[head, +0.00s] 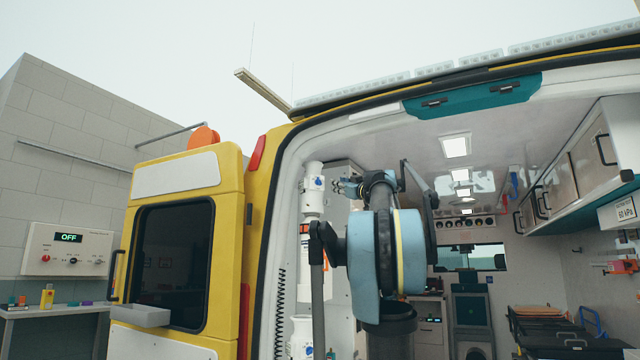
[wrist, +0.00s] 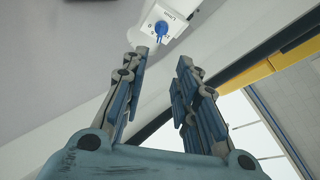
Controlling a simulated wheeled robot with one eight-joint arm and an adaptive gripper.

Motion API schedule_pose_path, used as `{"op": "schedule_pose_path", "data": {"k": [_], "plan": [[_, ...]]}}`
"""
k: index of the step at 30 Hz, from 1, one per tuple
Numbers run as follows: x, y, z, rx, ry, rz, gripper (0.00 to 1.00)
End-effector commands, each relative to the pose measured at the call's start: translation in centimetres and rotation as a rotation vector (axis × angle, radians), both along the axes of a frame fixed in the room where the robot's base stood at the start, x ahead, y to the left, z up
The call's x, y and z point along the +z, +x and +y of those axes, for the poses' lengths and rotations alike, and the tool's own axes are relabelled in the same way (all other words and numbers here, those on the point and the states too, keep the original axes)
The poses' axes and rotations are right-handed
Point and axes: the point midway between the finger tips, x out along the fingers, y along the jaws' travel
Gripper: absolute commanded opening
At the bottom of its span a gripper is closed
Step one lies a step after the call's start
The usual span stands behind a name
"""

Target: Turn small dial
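A small blue dial (wrist: 161,28) sits on a white plate with printed marks (wrist: 172,20) at the top of the wrist view. My gripper (wrist: 163,57) is open and empty, its two fingers apart. The dial appears just beyond the gap between the fingertips, with no contact visible. In the head view my gripper (head: 350,187) is small and partly hidden by my arm, beside a white fixture with a blue round part (head: 317,183) at the van's rear opening. I cannot tell for certain that this is the same dial.
The yellow van door (head: 215,300) stands at left of the opening. A white control box (head: 67,250) reading OFF, with several knobs, is on the far left wall above a small table (head: 60,308). Cabinets (head: 588,157) line the van's right side. A black-topped stretcher (head: 565,345) lies inside.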

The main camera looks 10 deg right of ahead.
Motion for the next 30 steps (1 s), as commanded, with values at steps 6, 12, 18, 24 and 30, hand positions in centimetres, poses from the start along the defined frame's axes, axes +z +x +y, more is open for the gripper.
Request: {"op": "schedule_pose_path", "data": {"k": [6,12,18,24,30], "plan": [[1.1,2.7,1.1,0.001,0.002,0.001,0.28],[2.1,5.3,2.2,0.001,0.002,0.001,0.28],[3.1,7.6,3.2,0.0,0.001,0.0,0.28],[4.0,9.9,4.1,0.0,0.002,0.0,0.28],[4.9,12.0,4.9,-0.001,0.001,0.001,0.28]]}}
